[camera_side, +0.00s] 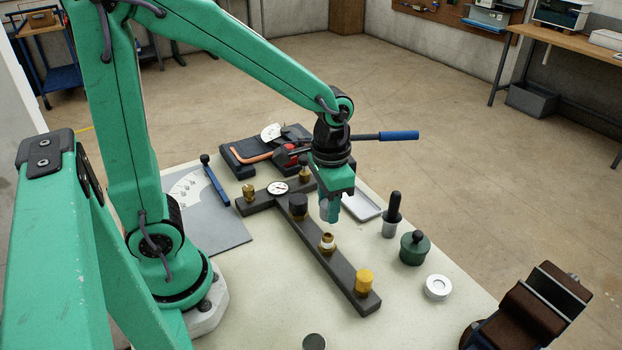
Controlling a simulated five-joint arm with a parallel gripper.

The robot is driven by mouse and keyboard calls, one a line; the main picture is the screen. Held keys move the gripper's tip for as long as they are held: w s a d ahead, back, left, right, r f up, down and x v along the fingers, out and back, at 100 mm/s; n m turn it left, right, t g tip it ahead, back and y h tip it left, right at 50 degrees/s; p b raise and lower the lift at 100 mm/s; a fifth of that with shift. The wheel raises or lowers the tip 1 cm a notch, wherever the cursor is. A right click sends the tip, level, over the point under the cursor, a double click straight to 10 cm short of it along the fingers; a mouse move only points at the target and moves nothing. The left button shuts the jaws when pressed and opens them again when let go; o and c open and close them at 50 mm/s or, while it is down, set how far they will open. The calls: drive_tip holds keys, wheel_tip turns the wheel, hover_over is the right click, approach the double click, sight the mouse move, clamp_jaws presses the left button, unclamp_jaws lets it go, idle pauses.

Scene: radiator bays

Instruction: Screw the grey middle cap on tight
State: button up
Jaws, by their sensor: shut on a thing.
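A dark T-shaped bar (343,270) lies on the pale table with several fittings on it. On its long arm, the middle brass neck (327,243) stands bare with a white ring around it. A black cap (298,206) sits on the neck behind it, and a yellow cap (364,281) sits at the near end. My gripper (330,212) points down, a little above the middle neck and apart from it. It is shut on a small greyish thing, apparently the grey cap, mostly hidden by the fingers.
A small dial (278,188) sits on the bar's crosspiece. To the right stand a dark-handled tool (393,210), a green pot (413,248) and a white ring (437,287). A blue-handled wrench (398,135) is behind my gripper. A dark round piece (314,341) is at the front.

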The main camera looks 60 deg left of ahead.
sight(327, 236)
drive_tip(key=shift+s+f, duration=0.1)
drive_tip(key=shift+f, duration=0.1)
drive_tip(key=shift+f, duration=2.05)
drive_tip(key=shift+f, duration=1.15)
idle(0.6)
drive_tip(key=o, duration=1.1)
drive_tip(key=shift+r, duration=0.1)
drive_tip(key=shift+r, duration=3.85)
